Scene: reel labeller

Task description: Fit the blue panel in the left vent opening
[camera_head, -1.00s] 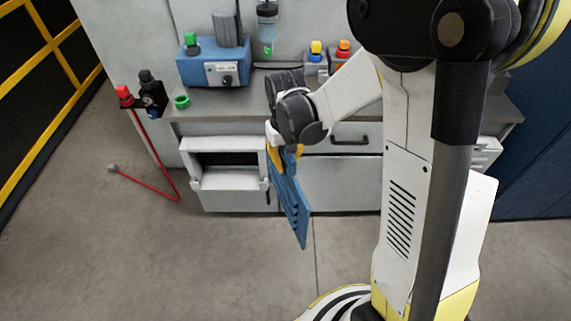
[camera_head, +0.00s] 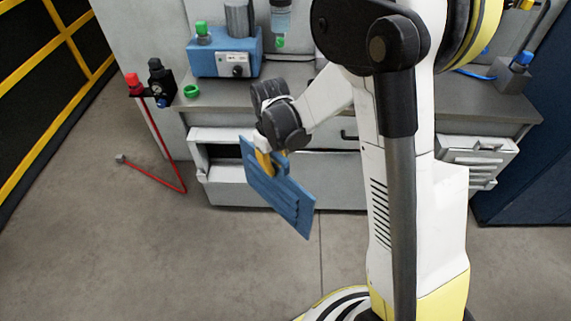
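My gripper (camera_head: 266,163) is shut on the blue panel (camera_head: 285,200), its yellow fingers at the panel's upper part. The slatted panel is tilted and hangs in the air in front of the machine. The left vent opening (camera_head: 221,152) is a dark recess in a pale frame on the machine's front, at the left. The panel is apart from the opening and to its right, and it covers part of the opening's right side.
A grey worktop (camera_head: 210,98) above holds a blue device (camera_head: 225,60) and a green ring (camera_head: 193,90). A red cable (camera_head: 170,167) runs down to the floor at left. A louvred pale vent (camera_head: 476,158) is at right. The floor in front is clear.

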